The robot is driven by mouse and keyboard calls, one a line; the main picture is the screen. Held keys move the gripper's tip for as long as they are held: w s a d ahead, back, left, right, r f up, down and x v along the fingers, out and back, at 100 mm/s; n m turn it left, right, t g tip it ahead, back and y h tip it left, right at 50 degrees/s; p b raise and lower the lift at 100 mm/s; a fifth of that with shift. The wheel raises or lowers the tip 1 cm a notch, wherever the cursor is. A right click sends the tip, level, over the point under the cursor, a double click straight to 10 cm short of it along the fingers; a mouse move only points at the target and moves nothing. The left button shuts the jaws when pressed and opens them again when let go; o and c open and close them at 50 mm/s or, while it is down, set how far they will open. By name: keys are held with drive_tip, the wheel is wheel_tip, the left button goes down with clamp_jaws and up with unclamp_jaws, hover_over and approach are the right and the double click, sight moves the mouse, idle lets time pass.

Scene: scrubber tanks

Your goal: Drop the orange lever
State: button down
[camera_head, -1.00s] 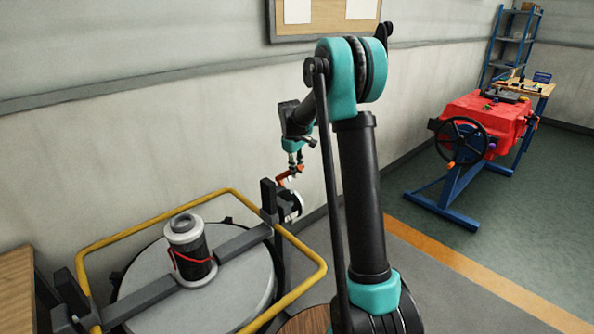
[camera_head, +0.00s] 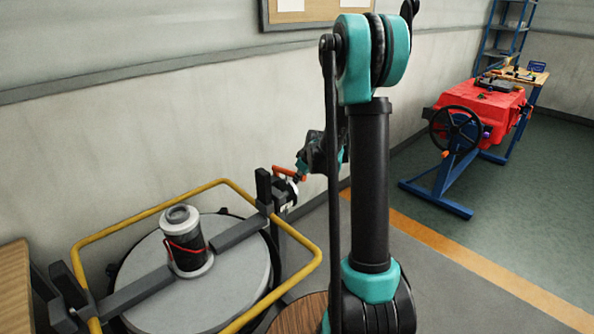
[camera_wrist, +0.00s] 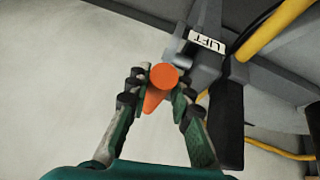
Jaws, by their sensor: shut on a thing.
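The orange lever (camera_head: 289,173) shows in the head view at the right end of the tank's crossbar, close to the wall. In the wrist view the lever (camera_wrist: 162,78) is seen end-on, between the two fingers of my gripper (camera_wrist: 158,92). My gripper is shut on it. In the head view my gripper (camera_head: 302,174) is at the lever's right end, partly hidden behind my own arm. A white label reading "LIFT" (camera_wrist: 207,41) is on the grey bracket beside the lever.
The round grey tank lid (camera_head: 225,285) carries a black and grey cylinder (camera_head: 185,242) with a red cord. A yellow tube rail (camera_head: 310,262) surrounds the tank. The wall (camera_head: 150,140) is close behind. A red-covered bench (camera_head: 482,106) with a handwheel stands at the right, with open floor before it.

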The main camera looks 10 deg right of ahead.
drive_tip(key=shift+s+d+f+t+y, duration=0.25)
drive_tip(key=shift+f+t, duration=0.2)
drive_tip(key=shift+f, duration=0.35)
drive_tip(key=shift+s+f+t+y, duration=0.1)
drive_tip(key=shift+f+t+y, duration=0.3)
drive_tip(key=shift+f, duration=0.35)
drive_tip(key=c, duration=1.3)
unclamp_jaws()
drive_tip(key=shift+s, duration=0.1)
drive_tip(key=v, duration=1.2)
drive_tip(key=shift+f, duration=0.1)
drive_tip(key=shift+a, duration=0.1)
